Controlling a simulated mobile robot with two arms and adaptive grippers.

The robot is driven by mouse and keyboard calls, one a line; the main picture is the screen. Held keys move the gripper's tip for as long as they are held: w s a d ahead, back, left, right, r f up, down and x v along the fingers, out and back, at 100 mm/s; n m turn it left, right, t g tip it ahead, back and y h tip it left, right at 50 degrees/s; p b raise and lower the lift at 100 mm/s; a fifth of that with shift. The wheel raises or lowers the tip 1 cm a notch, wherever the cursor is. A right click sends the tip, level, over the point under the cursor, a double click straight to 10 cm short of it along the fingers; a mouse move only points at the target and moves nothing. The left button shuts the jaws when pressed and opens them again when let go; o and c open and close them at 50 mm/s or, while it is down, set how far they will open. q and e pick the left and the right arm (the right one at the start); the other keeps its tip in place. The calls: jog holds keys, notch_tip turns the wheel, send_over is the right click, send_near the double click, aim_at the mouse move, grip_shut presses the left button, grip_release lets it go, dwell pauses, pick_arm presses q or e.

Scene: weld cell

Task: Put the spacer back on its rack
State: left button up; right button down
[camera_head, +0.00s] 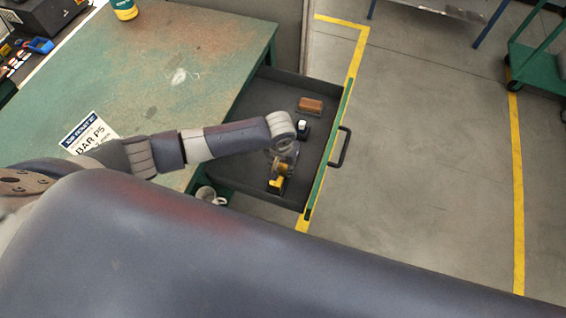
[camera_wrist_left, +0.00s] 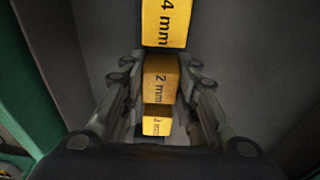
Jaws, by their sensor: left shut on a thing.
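My left gripper (camera_head: 283,158) reaches down into the open drawer (camera_head: 252,105). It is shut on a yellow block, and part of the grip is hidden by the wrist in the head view. In the left wrist view, a yellow block marked 2 mm (camera_wrist_left: 160,82) lies between the fingers. A smaller yellow face with a hard-to-read mm mark (camera_wrist_left: 157,126) is below it. A yellow face marked 4 mm (camera_wrist_left: 166,22) is just past the fingertips. I cannot tell whether these faces are separate pieces. A yellow piece (camera_head: 276,185) shows below the gripper in the head view. My right gripper is not in view.
A brown block (camera_head: 311,105) and a black item with a white top (camera_head: 302,128) are in the drawer. The green workbench (camera_head: 190,60) carries a BAR P5 sign (camera_head: 90,133). A mug (camera_head: 209,195) is near the drawer's lower left corner.

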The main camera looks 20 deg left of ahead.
pick_arm(q)
jog(key=shift+f, duration=0.1)
jog(key=o, duration=1.2)
notch_tip(320, 180, up, 12)
jog(key=s, duration=0.1)
jog(key=shift+s, duration=0.2)
jog(key=shift+f, duration=0.1)
